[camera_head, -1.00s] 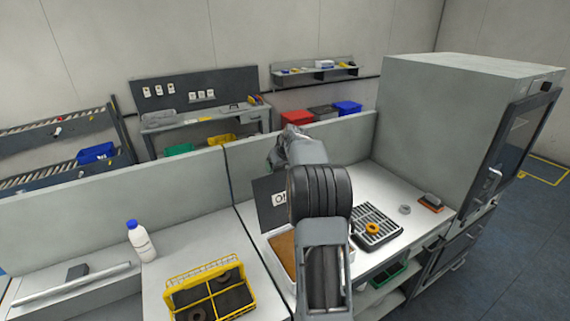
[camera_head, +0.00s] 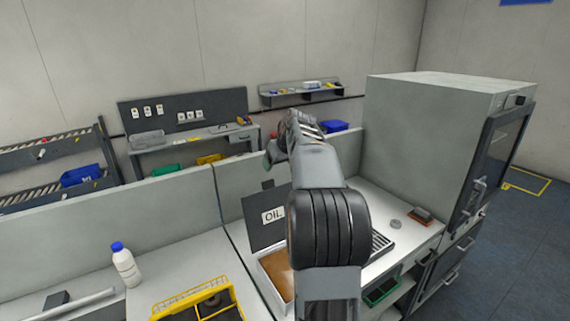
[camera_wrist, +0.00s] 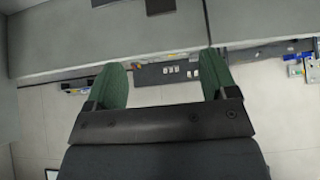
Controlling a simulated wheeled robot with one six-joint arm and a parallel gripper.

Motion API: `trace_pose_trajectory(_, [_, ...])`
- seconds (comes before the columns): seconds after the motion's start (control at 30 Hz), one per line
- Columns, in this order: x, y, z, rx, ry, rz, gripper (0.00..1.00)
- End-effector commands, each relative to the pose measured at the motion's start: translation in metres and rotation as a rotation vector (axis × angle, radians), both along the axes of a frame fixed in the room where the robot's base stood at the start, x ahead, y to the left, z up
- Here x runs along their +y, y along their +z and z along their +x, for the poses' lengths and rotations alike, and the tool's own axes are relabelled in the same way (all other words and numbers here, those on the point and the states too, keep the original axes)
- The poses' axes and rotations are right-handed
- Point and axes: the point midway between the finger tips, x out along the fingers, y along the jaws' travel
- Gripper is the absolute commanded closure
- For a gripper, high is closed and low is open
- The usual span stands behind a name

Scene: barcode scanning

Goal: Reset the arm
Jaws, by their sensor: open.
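My gripper (camera_wrist: 163,78) is open, with its two green fingers wide apart and nothing between them in the wrist view. In the head view my arm rises from the bottom middle over the workbench, with its end raised near the top of the partition (camera_head: 180,258). The fingers are mostly hidden or too small to read there. The wrist view looks out over the partition edge and shows the back wall area upside down.
A white bottle with a blue cap (camera_head: 125,266) stands left of a yellow divided crate (camera_head: 190,296). A black OIL sign (camera_head: 262,232) stands behind a brown-surfaced tray (camera_head: 270,285). A slotted tray (camera_head: 381,245) is partly behind my arm. A tall grey machine (camera_head: 420,150) stands at right.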

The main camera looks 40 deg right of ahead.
Motion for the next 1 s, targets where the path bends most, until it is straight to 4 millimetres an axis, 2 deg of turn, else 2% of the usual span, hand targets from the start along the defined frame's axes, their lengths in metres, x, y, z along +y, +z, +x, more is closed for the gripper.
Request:
trace_pose_trajectory(0.5, [0.0,0.0,0.0,-0.001,0.003,-0.003,0.21])
trace_pose_trajectory(0.67, [0.003,0.006,-0.002,-0.018,0.087,-0.095,0.21])
trace_pose_trajectory(0.83, [0.003,0.024,0.023,-0.224,0.231,-0.297,0.21])
trace_pose_trajectory(0.9, [0.0,0.028,0.033,-0.334,0.239,-0.383,0.21])
trace_pose_trajectory(1.0, [-0.004,0.04,0.036,-0.457,0.185,-0.51,0.21])
